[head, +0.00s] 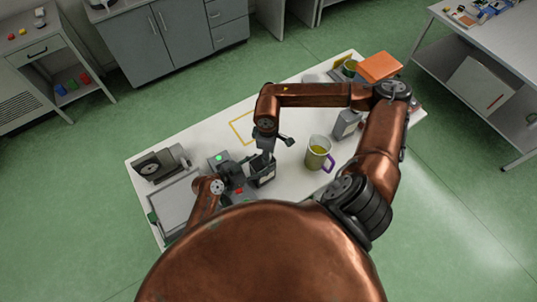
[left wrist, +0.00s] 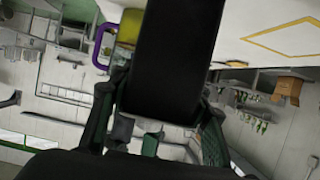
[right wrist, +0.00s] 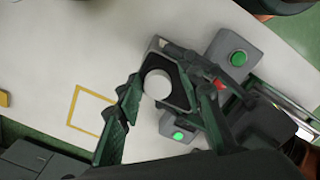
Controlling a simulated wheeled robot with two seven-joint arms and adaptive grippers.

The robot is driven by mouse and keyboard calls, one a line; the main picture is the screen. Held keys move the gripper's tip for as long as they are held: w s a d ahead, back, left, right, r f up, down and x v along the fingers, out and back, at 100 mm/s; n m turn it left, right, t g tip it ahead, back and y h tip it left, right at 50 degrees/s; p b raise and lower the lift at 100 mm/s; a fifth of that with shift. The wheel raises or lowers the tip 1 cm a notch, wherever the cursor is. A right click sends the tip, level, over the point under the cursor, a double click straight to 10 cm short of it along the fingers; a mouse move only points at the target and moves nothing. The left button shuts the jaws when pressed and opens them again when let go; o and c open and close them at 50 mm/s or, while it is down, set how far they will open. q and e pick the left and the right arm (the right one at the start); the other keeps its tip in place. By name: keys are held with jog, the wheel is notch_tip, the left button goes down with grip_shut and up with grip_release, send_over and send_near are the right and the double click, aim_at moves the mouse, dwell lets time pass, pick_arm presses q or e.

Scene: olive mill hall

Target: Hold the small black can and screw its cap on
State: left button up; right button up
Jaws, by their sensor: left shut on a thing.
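The small black can (head: 264,172) stands upright at the near side of the white table. In the left wrist view the can (left wrist: 175,55) fills the middle, between the fingers. My left gripper (head: 246,176) is shut on its side. A pale round cap (right wrist: 158,84) shows at the can's top in the right wrist view; I cannot tell how tightly it sits. My right gripper (right wrist: 164,82) points down over the can, its fingers spread on either side of the cap. It also shows from above in the head view (head: 268,148).
A jug (head: 318,153) with a purple handle stands right of the can, with a grey canister (head: 346,123) beyond. A green-button box (right wrist: 232,50) and a tray (head: 178,207) lie close on the left. A yellow outline (head: 243,127) marks clear table behind.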

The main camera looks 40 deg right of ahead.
jog(key=shift+w, duration=0.45)
dwell(0.4)
jog(key=c, duration=0.9)
jog(key=m, duration=1.4)
jog(key=shift+m, duration=0.3)
jog(key=m, duration=0.5)
